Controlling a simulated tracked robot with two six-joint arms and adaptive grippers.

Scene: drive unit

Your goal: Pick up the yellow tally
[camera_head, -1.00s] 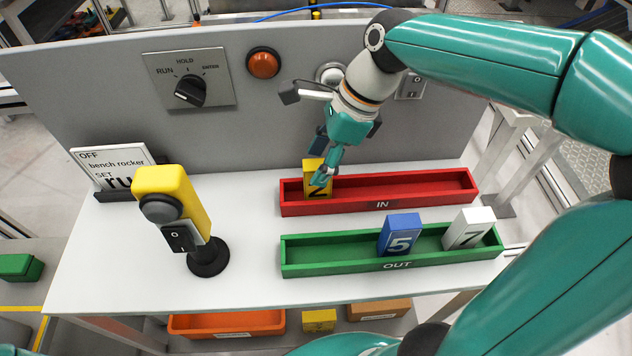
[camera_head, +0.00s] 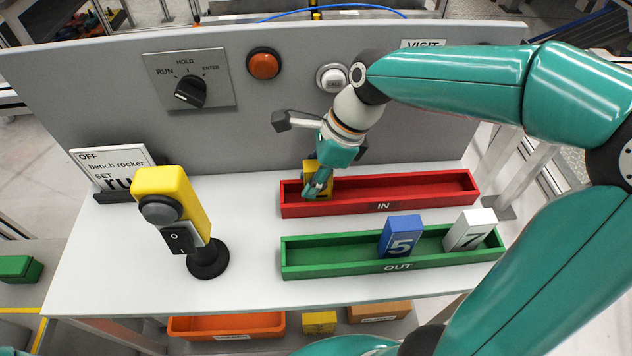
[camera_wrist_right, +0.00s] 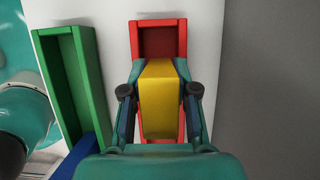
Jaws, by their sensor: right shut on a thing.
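The yellow tally (camera_head: 325,181) stands at the left end of the red IN tray (camera_head: 420,189), partly hidden behind my fingers. My right gripper (camera_head: 318,190) reaches down over it and is shut on it. In the right wrist view the yellow tally (camera_wrist_right: 160,98) sits between the two fingers, with the red tray (camera_wrist_right: 160,38) below and around it. I cannot tell whether the tally touches the tray floor. My left gripper is not in view.
The green OUT tray (camera_head: 330,265) in front holds a blue 5 tally (camera_head: 401,237) and a white 7 tally (camera_head: 470,230). A yellow switch post (camera_head: 175,200) stands to the left. The grey panel (camera_head: 110,90) rises behind.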

